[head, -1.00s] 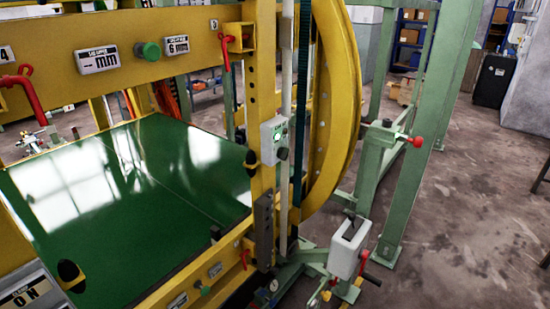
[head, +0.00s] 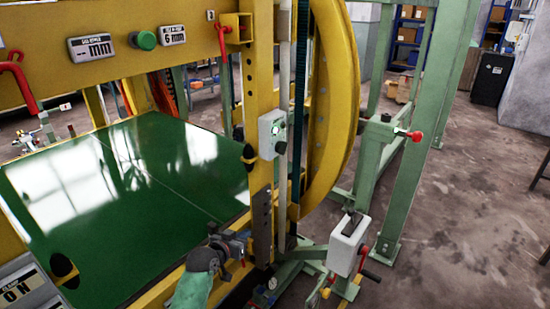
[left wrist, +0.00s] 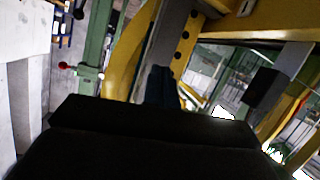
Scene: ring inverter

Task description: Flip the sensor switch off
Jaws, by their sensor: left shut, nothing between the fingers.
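A grey switch box (head: 272,134) with a small lit green light and a dark knob (head: 281,148) is fixed to the yellow upright in the head view. Its lettering is too small to read, so I cannot tell if it is the sensor switch. My left gripper (head: 242,241) is low in the head view, below and left of this box and apart from it. It is shut and empty. In the left wrist view its dark fingers (left wrist: 161,86) point toward the yellow frame, and the dark gripper body hides the lower middle. My right gripper is not in view.
The yellow upright (head: 258,85) and curved yellow ring (head: 340,110) stand close by. A green panel (head: 130,185) lies left. A white box with a lever (head: 348,246) stands lower right. Green posts (head: 425,130) rise behind it. The floor at right is open.

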